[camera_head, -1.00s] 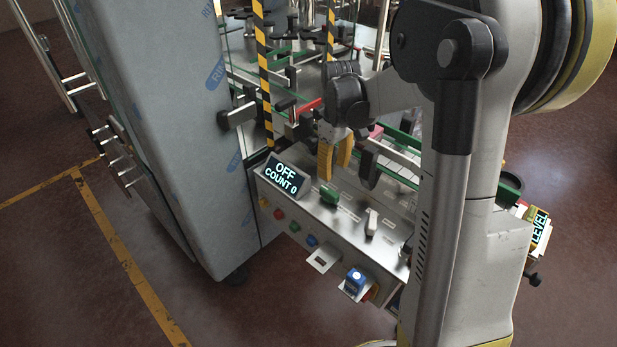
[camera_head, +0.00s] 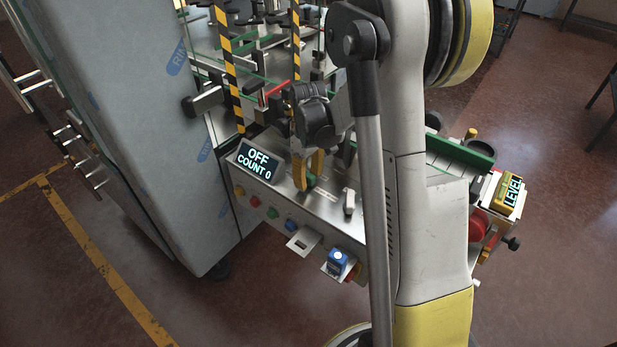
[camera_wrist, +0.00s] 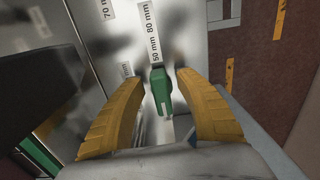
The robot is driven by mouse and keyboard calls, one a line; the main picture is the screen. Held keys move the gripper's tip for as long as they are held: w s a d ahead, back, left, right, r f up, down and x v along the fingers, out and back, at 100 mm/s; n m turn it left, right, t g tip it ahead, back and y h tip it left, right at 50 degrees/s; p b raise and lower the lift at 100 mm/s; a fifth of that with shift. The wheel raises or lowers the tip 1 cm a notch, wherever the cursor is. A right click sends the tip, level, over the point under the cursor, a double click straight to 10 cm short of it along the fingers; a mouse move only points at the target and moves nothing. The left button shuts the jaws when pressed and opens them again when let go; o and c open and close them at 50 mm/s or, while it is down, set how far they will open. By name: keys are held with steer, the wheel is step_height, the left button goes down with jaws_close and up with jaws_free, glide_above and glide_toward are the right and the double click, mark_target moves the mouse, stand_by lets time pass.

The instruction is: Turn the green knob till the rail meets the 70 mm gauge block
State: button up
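The green knob (camera_wrist: 161,90) stands on the metal panel in the wrist view, between the two yellow fingers of my gripper (camera_wrist: 158,82). Gaps show on both sides of it, so my gripper is open around it. In the head view my gripper (camera_head: 309,182) hangs low over the panel, and the knob (camera_head: 311,179) is partly hidden by the fingers. Labels reading 70 mm, 80 mm and 50 mm show on the panel in the wrist view. I cannot clearly make out the 70 mm gauge block or its contact with the rail.
A display (camera_head: 257,160) reads OFF, COUNT 0. A light-coloured handle (camera_head: 349,202) stands right of the knob. Coloured buttons (camera_head: 272,213) and a blue part (camera_head: 337,260) are on the front. A tall grey cabinet (camera_head: 140,130) stands left. Open floor lies in front.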

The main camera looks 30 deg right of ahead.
jaws_close()
steer(key=shift+m, duration=0.4)
steer(key=m, duration=0.4)
steer(key=shift+a+m+b, duration=0.3)
steer(key=shift+b, duration=0.1)
steer(key=m, duration=0.6)
steer(key=shift+w+a+b, duration=0.1)
steer(key=shift+a+b, duration=0.2)
steer(key=shift+a, duration=0.05)
steer(key=shift+o, duration=0.5)
jaws_free()
